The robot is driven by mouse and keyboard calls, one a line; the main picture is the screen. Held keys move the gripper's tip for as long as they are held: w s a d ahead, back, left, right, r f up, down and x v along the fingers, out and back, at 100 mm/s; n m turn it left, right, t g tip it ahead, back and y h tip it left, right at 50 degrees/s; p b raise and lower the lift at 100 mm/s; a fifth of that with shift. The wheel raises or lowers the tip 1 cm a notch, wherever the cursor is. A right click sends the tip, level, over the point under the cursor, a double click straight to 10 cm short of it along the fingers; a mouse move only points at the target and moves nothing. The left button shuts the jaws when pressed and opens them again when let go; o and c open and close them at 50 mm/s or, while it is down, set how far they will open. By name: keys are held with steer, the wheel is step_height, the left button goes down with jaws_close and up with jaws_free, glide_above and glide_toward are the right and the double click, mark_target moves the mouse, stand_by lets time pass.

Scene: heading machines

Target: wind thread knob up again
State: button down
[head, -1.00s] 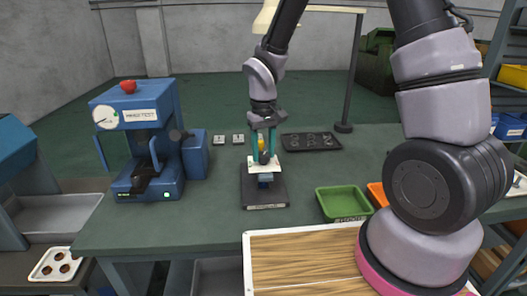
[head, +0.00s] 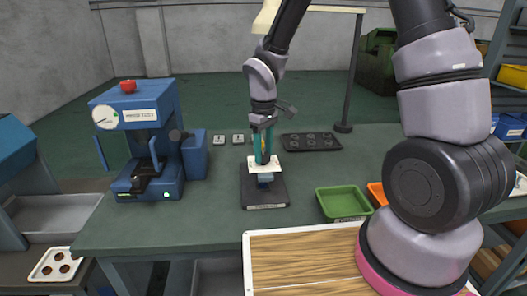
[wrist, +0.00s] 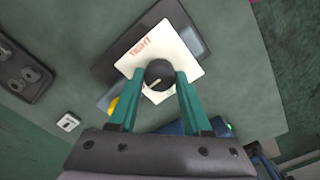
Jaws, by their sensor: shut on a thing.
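The thread knob (wrist: 159,74) is round and dark with a pale pointer mark, and it stands on a white card (wrist: 188,48) with the red word TIGHT. My gripper (wrist: 157,82) is shut on the knob, one green finger on each side. The pointer does not aim at the word. In the head view my gripper (head: 263,158) comes down from above onto the gauge, and its fingers mostly hide the knob. The gauge stands on a dark base plate (head: 265,195) on the bench, with a blue part below the card. A yellow part (wrist: 112,105) shows beside the left finger.
A blue press tester (head: 150,125) with a dial and red button stands at left. Two small pale tags (head: 219,140) and a dark tray (head: 311,141) lie behind. A green bin (head: 342,203) and wooden board (head: 300,262) are in front. The green bench between is clear.

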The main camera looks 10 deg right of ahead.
mark_target(264, 155)
steer(key=shift+c, duration=1.7)
jaws_free()
step_height(264, 155, up, 11)
